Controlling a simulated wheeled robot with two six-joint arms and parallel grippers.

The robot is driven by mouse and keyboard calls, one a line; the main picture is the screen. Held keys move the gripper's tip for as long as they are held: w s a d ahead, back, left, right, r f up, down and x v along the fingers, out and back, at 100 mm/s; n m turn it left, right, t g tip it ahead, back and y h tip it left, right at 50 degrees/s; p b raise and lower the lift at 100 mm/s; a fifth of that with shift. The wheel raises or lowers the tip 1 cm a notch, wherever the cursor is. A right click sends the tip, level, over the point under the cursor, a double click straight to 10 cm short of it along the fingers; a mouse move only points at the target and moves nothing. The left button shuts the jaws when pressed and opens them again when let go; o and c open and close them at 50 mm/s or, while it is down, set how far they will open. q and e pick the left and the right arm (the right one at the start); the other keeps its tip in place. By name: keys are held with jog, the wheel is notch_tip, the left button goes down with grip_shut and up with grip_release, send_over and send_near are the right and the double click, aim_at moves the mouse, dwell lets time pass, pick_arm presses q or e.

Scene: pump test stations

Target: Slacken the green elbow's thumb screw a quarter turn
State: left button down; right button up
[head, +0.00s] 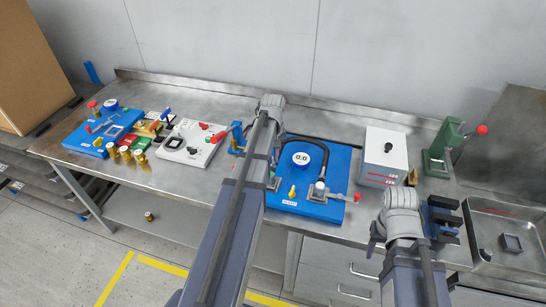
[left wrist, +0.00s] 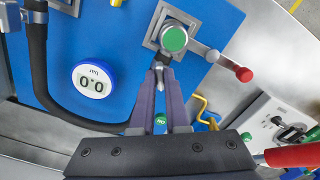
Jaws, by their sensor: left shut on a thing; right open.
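The green elbow (left wrist: 174,39) shows its round green top in the left wrist view, in a square metal bracket on the blue board (left wrist: 215,20). My left gripper (left wrist: 160,74) is shut just beside the elbow. A small silver piece, apparently the thumb screw (left wrist: 161,84), is between its fingertips; the fingers hide much of it. In the head view my left arm covers most of the elbow, and little of my left gripper (head: 273,178) shows. My right gripper (head: 374,238) is open, partly hidden by its wrist, over the front of the bench, apart from the elbow.
A gauge reading 0.0 (left wrist: 94,80), a black hose (left wrist: 38,70) and a red-tipped lever (left wrist: 244,74) are near the elbow. A white box (head: 385,155), blue vise (head: 441,212), green press (head: 440,150) and metal tray (head: 480,262) stand right; other stations stand left.

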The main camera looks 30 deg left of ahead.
pick_arm(q)
jog(key=n, duration=0.5)
jog(key=shift+n, duration=0.3)
jog(key=n, duration=0.5)
dwell(0.5)
jog(key=c, duration=0.9)
grip_release()
notch_tip(320, 180, up, 8)
jog(key=p, duration=0.8)
jog(key=shift+f, duration=0.1)
